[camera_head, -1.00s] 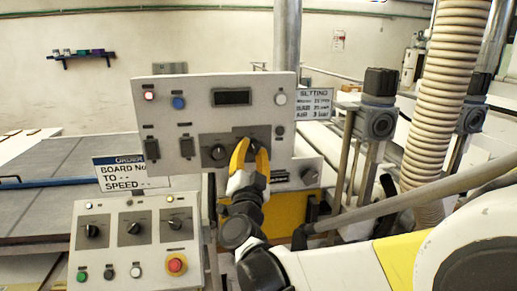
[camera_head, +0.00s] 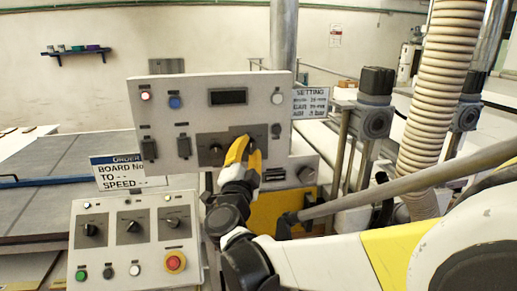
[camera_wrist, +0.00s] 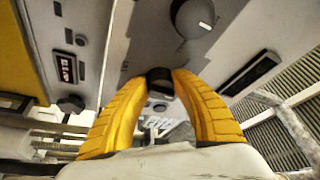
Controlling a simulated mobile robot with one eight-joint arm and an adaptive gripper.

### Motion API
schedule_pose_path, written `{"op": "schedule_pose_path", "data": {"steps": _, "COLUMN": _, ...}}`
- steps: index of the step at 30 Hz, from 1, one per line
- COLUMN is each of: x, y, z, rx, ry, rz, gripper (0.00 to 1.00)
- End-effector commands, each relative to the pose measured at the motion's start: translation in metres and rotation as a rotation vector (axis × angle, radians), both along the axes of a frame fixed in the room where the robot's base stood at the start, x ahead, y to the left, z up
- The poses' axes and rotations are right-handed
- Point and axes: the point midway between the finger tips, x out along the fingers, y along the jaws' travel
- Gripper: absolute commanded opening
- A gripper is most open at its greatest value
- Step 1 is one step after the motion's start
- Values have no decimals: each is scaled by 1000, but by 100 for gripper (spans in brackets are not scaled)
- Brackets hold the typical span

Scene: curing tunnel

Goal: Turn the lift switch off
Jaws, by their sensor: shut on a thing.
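The upper grey control panel (camera_head: 230,122) has two rotary switches low on its face. The left switch knob (camera_head: 216,149) is clear of my gripper. My yellow-fingered gripper (camera_head: 243,146) is at the right switch, and its fingers hide most of that knob. In the wrist view the fingertips are closed around a small dark knob (camera_wrist: 160,82), and a larger round knob (camera_wrist: 195,18) with a white mark is beyond. The labels are too small to read, so I cannot tell which switch is named lift, nor the held knob's setting.
A lower sloped panel (camera_head: 155,248) carries several rotary switches and a red stop button (camera_head: 175,262). A ribbed hose (camera_head: 440,100) and black-topped posts (camera_head: 376,85) stand at the right.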

Motion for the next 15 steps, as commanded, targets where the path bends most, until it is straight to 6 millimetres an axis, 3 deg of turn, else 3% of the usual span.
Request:
{"op": "schedule_pose_path", "data": {"steps": 4, "x": 0, "y": 0, "z": 1, "rx": -2, "ry": -1, "rz": 0, "gripper": 0}}
{"op": "schedule_pose_path", "data": {"steps": 5, "x": 0, "y": 0, "z": 1, "rx": -2, "ry": -1, "rz": 0, "gripper": 39}}
{"op": "schedule_pose_path", "data": {"steps": 6, "x": 0, "y": 0, "z": 1, "rx": -2, "ry": -1, "rz": 0, "gripper": 51}}
{"op": "schedule_pose_path", "data": {"steps": 15, "x": 0, "y": 0, "z": 0, "rx": -2, "ry": -1, "rz": 0, "gripper": 54}}
